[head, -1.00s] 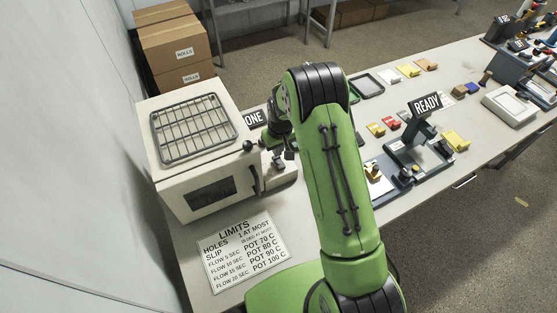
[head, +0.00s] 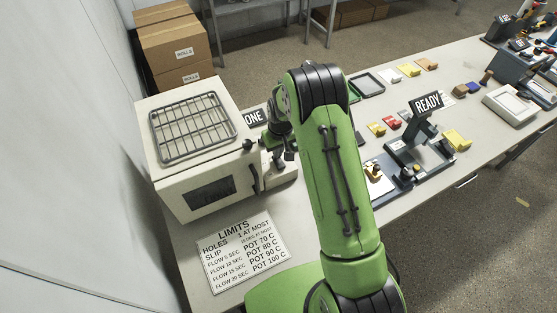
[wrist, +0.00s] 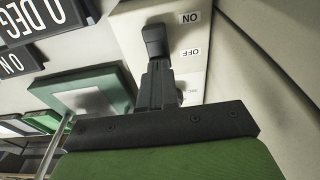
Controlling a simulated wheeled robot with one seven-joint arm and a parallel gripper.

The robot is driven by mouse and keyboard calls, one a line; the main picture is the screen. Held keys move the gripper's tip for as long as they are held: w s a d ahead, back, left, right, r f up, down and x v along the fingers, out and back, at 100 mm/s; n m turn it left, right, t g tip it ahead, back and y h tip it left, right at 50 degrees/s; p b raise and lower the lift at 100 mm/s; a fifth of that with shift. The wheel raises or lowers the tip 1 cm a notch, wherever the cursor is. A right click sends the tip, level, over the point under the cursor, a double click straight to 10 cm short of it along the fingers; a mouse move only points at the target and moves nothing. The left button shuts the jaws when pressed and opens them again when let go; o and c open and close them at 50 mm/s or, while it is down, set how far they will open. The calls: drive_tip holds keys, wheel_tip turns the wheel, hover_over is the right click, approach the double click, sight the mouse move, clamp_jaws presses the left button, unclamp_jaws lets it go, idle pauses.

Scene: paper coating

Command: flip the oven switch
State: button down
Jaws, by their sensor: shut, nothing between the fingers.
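The oven (head: 200,165) is a cream box with a wire rack on top, at the left of the table in the head view. Its switch box (head: 283,172) stands against its right side, partly hidden by my arm. In the wrist view, the switch box's pale face (wrist: 180,70) carries ON and OFF labels. A black switch lever (wrist: 155,38) sits beside these labels, its knob between them in the picture. My gripper (wrist: 157,70) is shut and empty, with its fingertips right at the lever's knob; I cannot tell whether they touch. It is small in the head view.
A limits sheet (head: 240,250) lies in front of the oven. A READY stand (head: 415,140) is on the right. The oven's wall is close beside the box.

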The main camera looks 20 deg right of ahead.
drive_tip(key=shift+f+b, duration=0.7)
drive_tip(key=shift+f, duration=0.2)
drive_tip(key=shift+r+p, duration=1.9)
drive_tip(key=shift+r, duration=1.7)
drive_tip(key=s+r+m+t+b, duration=0.1)
drive_tip(key=s+r, duration=0.5)
drive_tip(key=r, duration=0.3)
drive_tip(key=s+r+t+b, duration=0.1)
drive_tip(key=s+r, duration=0.5)
drive_tip(key=r, duration=0.3)
drive_tip(key=s+r+m+t+b, duration=0.1)
drive_tip(key=s+r+b, duration=0.1)
drive_tip(key=s, duration=1.7)
drive_tip(key=shift+s+r+t, duration=0.3)
drive_tip(key=shift+r+t, duration=0.05)
drive_tip(key=shift+t, duration=0.05)
